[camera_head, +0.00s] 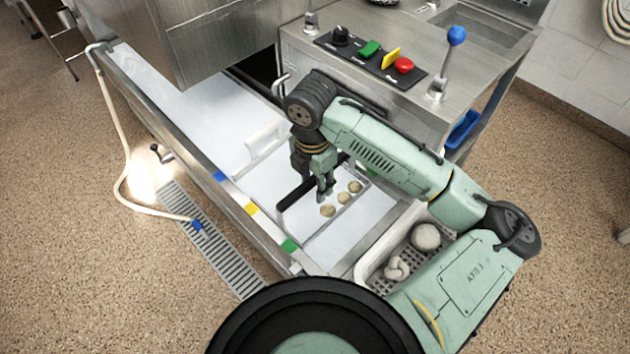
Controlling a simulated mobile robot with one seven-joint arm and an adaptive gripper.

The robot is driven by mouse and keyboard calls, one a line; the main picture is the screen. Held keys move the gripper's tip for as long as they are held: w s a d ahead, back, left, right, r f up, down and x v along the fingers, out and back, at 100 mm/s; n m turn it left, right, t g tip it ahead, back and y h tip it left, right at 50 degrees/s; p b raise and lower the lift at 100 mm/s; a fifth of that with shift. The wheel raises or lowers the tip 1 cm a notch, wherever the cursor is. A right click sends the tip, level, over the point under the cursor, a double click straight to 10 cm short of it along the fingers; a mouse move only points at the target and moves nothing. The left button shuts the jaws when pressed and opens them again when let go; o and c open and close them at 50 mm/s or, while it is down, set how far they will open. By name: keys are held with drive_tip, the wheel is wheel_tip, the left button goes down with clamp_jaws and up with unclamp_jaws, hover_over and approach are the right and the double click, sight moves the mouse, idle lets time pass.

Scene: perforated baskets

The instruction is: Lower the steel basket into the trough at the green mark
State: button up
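The trough (206,172) is long and pale inside, with a steel rim. The green mark (289,245) is on its near-left rim, towards the front end. What looks like the steel basket (310,226) is at that front end, a shallow tray with a dark bar along its far-left side. Three tan rounds (343,198) show at the tray. My gripper (326,192) points down over the tray, between the dark bar and the rounds. I cannot tell whether its fingers touch anything or how high the tray sits. My gripper hides part of the bar.
Blue (219,177) and yellow (251,209) marks lie farther along the rim. A white piece with a handle (265,139) stands in the trough. A pale perforated basket (369,266) holds pale lumps at the right. A control panel (371,55) and blue-knobbed lever (456,36) are behind.

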drive_tip(key=r, duration=1.1)
drive_tip(key=shift+s+a+r, duration=0.15)
drive_tip(key=shift+a+r, duration=0.05)
drive_tip(key=shift+r, duration=0.2)
